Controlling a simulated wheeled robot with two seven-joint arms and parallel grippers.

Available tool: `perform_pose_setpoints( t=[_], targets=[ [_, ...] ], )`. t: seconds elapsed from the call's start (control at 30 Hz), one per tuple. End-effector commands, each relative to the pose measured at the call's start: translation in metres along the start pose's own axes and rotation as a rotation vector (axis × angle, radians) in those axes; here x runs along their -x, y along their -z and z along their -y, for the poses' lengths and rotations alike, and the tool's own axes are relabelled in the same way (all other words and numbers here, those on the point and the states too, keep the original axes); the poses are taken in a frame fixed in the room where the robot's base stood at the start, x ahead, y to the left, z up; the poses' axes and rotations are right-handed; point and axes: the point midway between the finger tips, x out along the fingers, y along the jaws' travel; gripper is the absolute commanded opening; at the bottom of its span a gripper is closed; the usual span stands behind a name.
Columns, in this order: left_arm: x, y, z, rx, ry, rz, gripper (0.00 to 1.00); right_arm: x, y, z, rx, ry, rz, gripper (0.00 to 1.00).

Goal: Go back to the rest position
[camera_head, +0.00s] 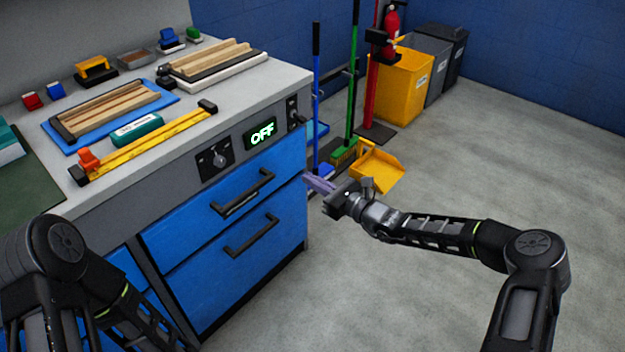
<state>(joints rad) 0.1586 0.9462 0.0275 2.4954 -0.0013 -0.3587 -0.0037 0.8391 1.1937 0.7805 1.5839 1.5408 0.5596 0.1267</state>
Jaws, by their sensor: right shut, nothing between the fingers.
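My right gripper (318,184) is shut and empty. It is held out in front of the right edge of the blue workbench (262,278), at about the height of its upper drawer. My right arm reaches in from the lower right with its elbow bent. My left arm shows at the lower left, folded in front of the bench. The left gripper is not visible. A green lit display on the bench front (260,133) reads OFF.
A broom, a yellow dustpan (378,170) and bins (400,88) stand behind my right gripper. The floor at right (510,150) is clear.

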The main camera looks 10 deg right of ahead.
Motion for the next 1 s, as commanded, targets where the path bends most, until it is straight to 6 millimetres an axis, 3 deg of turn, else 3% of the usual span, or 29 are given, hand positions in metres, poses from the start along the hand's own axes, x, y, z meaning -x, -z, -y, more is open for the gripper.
perform_pose_setpoints(
  t=[0.37, 0.47, 0.53, 0.67, 0.77, 0.87, 1.0],
  targets=[
    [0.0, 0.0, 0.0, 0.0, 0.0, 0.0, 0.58, 0.0, 0.001, 0.0, 0.004, 0.001, -0.004, 0.0],
    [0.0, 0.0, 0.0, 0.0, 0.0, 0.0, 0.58, 0.0, 0.01, -0.001, 0.027, -0.004, -0.041, 0.0],
    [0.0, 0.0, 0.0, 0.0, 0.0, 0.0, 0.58, 0.001, 0.024, -0.013, 0.073, -0.037, -0.089, 0.0],
    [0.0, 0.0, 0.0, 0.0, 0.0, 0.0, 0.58, 0.012, 0.068, -0.052, 0.187, -0.139, -0.22, 0.0],
    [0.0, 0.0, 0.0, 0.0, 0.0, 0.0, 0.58, 0.033, 0.115, -0.096, 0.321, -0.265, -0.35, 0.0],
    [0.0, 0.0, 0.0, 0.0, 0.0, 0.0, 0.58, 0.066, 0.165, -0.15, 0.506, -0.437, -0.485, 0.0],
    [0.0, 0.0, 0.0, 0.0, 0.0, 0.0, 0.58, 0.133, 0.225, -0.218, 0.837, -0.722, -0.623, 0.0]
  ],
)
